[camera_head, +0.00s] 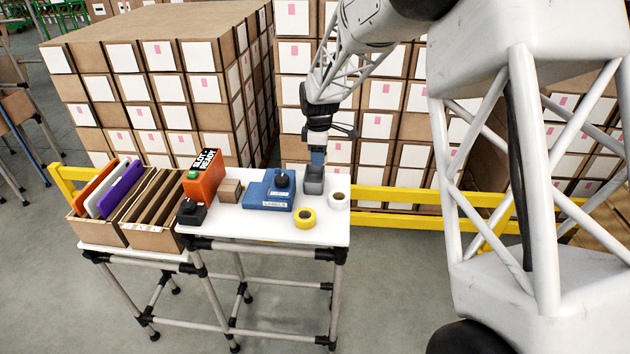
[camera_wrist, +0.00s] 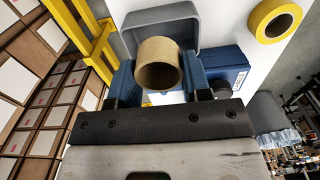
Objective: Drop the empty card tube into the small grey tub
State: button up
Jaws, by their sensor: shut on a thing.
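The small grey tub (camera_head: 313,187) stands near the back right corner of the white table; its rim also shows in the wrist view (camera_wrist: 188,25). My gripper (camera_head: 318,157) is right above the tub. In the wrist view my gripper (camera_wrist: 158,82) is shut on the brown card tube (camera_wrist: 158,52), one blue finger on each side of it. The tube's round open end faces the wrist camera, and the tube overlaps the tub's opening there. How far its lower end sits above or inside the tub is hidden. In the head view the tube cannot be made out.
A yellow tape roll (camera_head: 305,218) and a white roll (camera_head: 339,200) lie near the tub. A blue labels box (camera_head: 266,196) stands left of it. An orange box (camera_head: 202,178) and a small brown carton (camera_head: 230,190) are farther left. Stacked cartons and a yellow rail (camera_head: 395,193) stand behind.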

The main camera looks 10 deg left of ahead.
jog(key=o, duration=1)
jog(key=shift+c, duration=0.2)
jog(key=shift+r, duration=0.15)
notch_tip(320, 180, up, 8)
jog(key=shift+f, duration=0.2)
jog(key=shift+d, duration=0.1)
